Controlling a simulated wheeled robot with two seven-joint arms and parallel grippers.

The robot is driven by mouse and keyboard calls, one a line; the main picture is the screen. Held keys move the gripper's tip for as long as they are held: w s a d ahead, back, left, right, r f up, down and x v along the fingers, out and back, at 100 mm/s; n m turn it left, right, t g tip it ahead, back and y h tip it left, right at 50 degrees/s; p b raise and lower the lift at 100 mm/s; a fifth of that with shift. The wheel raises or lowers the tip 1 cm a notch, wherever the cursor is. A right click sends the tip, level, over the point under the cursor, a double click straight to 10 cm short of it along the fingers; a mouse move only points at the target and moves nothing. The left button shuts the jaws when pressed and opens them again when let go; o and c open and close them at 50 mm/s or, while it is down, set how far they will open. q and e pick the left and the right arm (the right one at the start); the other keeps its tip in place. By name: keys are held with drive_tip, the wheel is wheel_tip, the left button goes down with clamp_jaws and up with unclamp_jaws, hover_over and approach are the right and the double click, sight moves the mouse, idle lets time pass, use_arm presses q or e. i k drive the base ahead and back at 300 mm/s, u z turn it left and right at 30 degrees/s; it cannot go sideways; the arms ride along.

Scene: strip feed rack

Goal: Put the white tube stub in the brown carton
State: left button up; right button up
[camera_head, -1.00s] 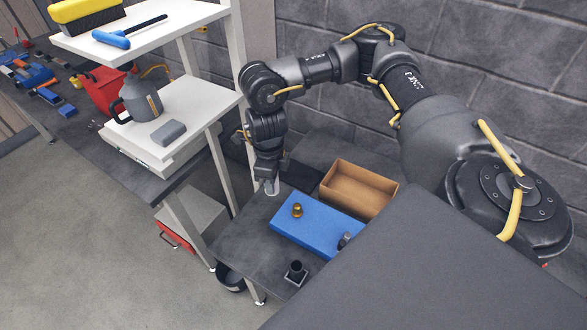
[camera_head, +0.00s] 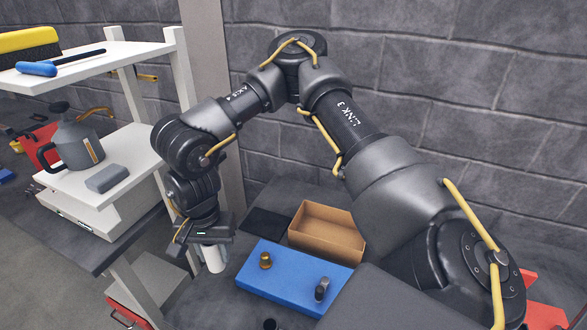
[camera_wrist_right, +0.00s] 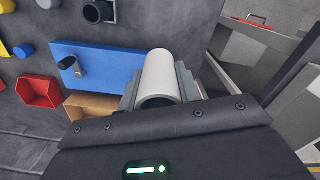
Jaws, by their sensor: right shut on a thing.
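The white tube stub (camera_head: 213,260) is held in my right gripper (camera_head: 205,246), to the left of the blue block. In the right wrist view the tube stub (camera_wrist_right: 160,75) sits between the two grey jaws (camera_wrist_right: 161,90), which are shut on it. The open brown carton (camera_head: 328,233) stands behind the blue block, to the right of my right gripper, and its inside looks empty. It also shows partly in the right wrist view (camera_wrist_right: 91,105), beyond the gripper body. My left gripper is not in view.
The blue block (camera_head: 290,279) bears a brass piece (camera_head: 265,260) and a dark grey piece (camera_head: 321,289). A white shelf rack (camera_head: 125,160) with a grey jug (camera_head: 73,142) stands close on the left. A dark flat square (camera_head: 264,223) lies left of the carton.

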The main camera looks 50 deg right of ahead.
sight(320, 236)
drive_tip(key=z, duration=0.55)
drive_tip(key=k, duration=1.25)
drive_tip(key=z, duration=0.1)
drive_tip(key=i, duration=0.35)
drive_tip(key=u, duration=0.7)
drive_tip(key=i, duration=1.2)
drive_tip(key=z, duration=0.85)
drive_tip(key=i, duration=0.35)
drive_tip(key=z, duration=0.4)
